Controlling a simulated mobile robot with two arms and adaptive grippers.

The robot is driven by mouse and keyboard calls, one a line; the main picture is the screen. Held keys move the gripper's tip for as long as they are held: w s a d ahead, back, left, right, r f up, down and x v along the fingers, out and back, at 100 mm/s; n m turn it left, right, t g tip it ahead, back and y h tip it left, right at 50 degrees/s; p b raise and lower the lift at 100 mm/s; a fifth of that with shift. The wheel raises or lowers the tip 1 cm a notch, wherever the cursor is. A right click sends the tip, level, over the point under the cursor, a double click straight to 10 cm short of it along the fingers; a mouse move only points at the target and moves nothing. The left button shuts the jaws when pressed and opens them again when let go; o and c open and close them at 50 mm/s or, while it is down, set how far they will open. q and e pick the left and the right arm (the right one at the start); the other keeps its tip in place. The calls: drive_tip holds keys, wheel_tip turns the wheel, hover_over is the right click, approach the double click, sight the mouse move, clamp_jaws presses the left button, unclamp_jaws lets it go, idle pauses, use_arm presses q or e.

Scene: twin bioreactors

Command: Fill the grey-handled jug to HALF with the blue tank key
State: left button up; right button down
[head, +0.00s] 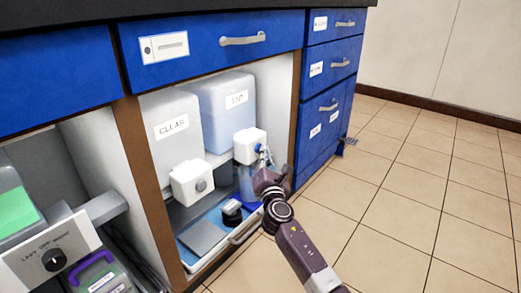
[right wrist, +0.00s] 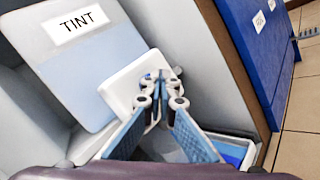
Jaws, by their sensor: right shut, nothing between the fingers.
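The pale blue TINT tank (head: 225,112) stands in the open cabinet bay and also shows in the wrist view (right wrist: 82,75). A white tap box (head: 246,143) is on its lower front, with a small blue part (head: 259,149) that I take for its key. My right gripper (head: 264,158) is shut and empty, its fingertips close to the front of that box (right wrist: 125,82); I cannot tell whether they touch the key. A bluish clear vessel (head: 247,186) stands below the box, partly hidden by my gripper; its handle colour does not show. My left gripper is out of view.
The CLEAR tank (head: 170,125) with its white box (head: 192,183) stands to the left. Below lie a blue tray (head: 186,258), a grey plate (head: 203,238) and a black-and-grey object (head: 232,212). A purple-handled item (head: 92,268) is at lower left. Tiled floor is clear at right.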

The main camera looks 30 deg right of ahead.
drive_tip(key=shift+s, duration=0.15)
drive_tip(key=shift+s+d+p, duration=0.3)
drive_tip(key=shift+s+p, duration=0.1)
drive_tip(key=shift+s, duration=0.35)
drive_tip(key=s, duration=0.1)
drive_tip(key=s+d+p, duration=0.1)
drive_tip(key=s, duration=0.1)
drive_tip(key=s+d, duration=0.1)
drive_tip(key=shift+s, duration=0.3)
drive_tip(key=shift+p, duration=0.3)
